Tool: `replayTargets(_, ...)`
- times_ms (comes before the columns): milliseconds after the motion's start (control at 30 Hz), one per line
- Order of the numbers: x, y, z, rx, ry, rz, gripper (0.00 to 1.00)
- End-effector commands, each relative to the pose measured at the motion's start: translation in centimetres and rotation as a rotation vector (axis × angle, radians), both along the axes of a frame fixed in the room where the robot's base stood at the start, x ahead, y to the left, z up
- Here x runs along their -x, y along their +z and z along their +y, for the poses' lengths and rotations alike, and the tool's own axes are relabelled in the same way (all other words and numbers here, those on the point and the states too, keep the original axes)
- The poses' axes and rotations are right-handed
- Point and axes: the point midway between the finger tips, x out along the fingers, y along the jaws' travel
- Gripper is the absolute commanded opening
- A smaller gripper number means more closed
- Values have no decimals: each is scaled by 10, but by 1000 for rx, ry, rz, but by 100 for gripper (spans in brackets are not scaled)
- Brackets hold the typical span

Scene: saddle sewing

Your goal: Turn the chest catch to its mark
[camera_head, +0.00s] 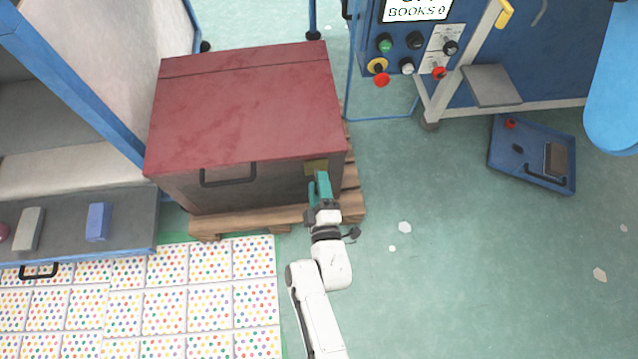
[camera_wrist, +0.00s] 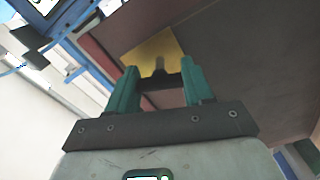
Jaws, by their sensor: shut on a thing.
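The chest (camera_head: 245,105) has a dark red lid, closed, and a grey-brown front. A yellow plate (camera_head: 316,166) sits at the right end of its front, near the lid; it also shows in the wrist view (camera_wrist: 150,52). The catch (camera_wrist: 161,82), a dark bar with a small peg above it, lies in front of this plate. My gripper (camera_head: 319,178) is at the chest front, with its teal fingers (camera_wrist: 158,80) on either side of the bar, shut on it. The bar spans roughly straight between the fingers. I cannot make out a separate mark.
The chest stands on a wooden pallet (camera_head: 262,217). A black handle (camera_head: 228,176) is left of the catch. A grey shelf (camera_head: 70,232) with small blocks and dotted sheets (camera_head: 165,305) lie left. A control panel (camera_head: 415,50) stands behind right. Floor at right is mostly clear.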

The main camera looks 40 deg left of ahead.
Motion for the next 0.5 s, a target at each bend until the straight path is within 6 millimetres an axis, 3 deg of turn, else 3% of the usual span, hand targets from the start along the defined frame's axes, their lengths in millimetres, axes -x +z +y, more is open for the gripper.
replayTargets(500,1,0,1,208,2,-243,21)
